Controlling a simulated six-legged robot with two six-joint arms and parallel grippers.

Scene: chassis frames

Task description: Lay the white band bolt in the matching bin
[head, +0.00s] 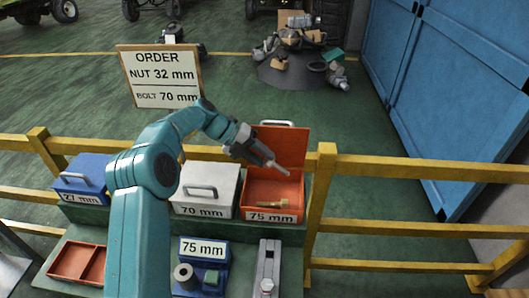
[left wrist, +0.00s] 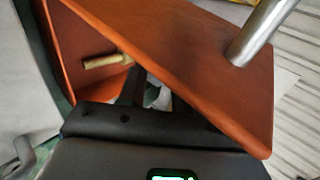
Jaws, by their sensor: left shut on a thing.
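My left gripper (head: 266,158) is shut on a slender pale bolt (head: 281,168), tilted down to the right, above the open orange 75 mm bin (head: 258,205) and in front of its raised lid (head: 285,146). The band on the bolt is too small to make out. In the left wrist view the lid (left wrist: 190,55) hides much of the fingers (left wrist: 150,92) and the held bolt. A brass-coloured bolt (head: 272,204) lies in the orange bin; it also shows in the left wrist view (left wrist: 107,61). The white 70 mm bin (head: 205,180) has its lid closed. My right gripper is not in view.
A blue 27 mm bin (head: 80,172) is closed at the left. A red tray (head: 75,262), a blue block labelled 75 mm (head: 205,250) and a metal fixture (head: 268,262) sit in front. A yellow rail (head: 415,174) runs alongside. An order board (head: 160,78) reads nut 32, bolt 70 mm.

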